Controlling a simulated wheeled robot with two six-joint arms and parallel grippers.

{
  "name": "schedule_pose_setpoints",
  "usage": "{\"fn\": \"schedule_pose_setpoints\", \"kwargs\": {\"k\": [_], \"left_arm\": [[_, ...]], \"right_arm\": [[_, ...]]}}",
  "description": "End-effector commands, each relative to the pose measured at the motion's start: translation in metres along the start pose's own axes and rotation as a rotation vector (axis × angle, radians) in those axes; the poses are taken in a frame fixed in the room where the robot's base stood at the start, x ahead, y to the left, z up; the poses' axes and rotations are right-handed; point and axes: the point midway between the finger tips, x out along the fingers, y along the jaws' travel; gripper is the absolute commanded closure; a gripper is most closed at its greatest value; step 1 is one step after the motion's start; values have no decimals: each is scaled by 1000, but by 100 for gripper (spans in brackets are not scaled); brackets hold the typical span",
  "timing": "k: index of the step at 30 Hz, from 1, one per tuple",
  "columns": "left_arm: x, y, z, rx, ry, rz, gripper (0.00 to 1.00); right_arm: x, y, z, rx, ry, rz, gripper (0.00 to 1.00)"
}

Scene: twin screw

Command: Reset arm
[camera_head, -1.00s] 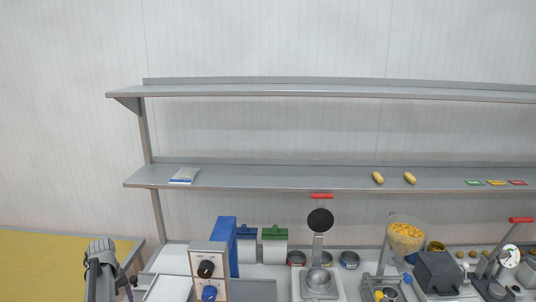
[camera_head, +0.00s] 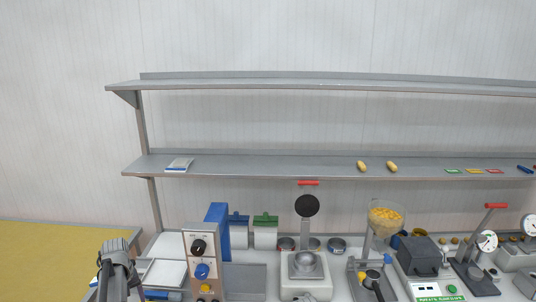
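My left arm (camera_head: 117,268) comes in at the lower left, beside a pale tray on the bench. Its gripper's fingers are not clear enough to tell whether they are open or shut.
A two-tier metal shelf (camera_head: 240,168) spans the back, with a white packet (camera_head: 179,165) and two yellow rolls (camera_head: 376,166). The bench below holds a control box (camera_head: 199,256), a press (camera_head: 306,262), a hopper of yellow pieces (camera_head: 385,218) and gauges (camera_head: 487,241). A yellow surface (camera_head: 45,265) lies left.

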Motion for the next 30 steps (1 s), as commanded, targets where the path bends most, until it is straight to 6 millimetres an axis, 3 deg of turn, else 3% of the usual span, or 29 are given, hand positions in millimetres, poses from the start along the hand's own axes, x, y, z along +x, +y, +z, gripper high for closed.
{"fn": "schedule_pose_setpoints", "kwargs": {"k": [8, 13, 17, 21, 27, 30], "left_arm": [[12, 58, 49, 147, -3, -13, 28], [22, 106, 100, 289, -5, -27, 28], [35, 149, 163, 453, -6, -42, 28], [48, 186, 240, 655, -5, -63, 28], [64, 211, 335, 903, 0, -89, 28], [69, 214, 366, 991, 2, -100, 28]], "right_arm": [[12, -1, 0, -1, 0, 0, 28], [23, -2, -1, -2, 0, 0, 28], [36, -3, -2, -3, 0, 1, 28], [50, -5, -2, -5, 0, 1, 28], [66, -6, -3, -6, 0, 1, 28], [71, -6, -4, -7, 0, 2, 28]]}}
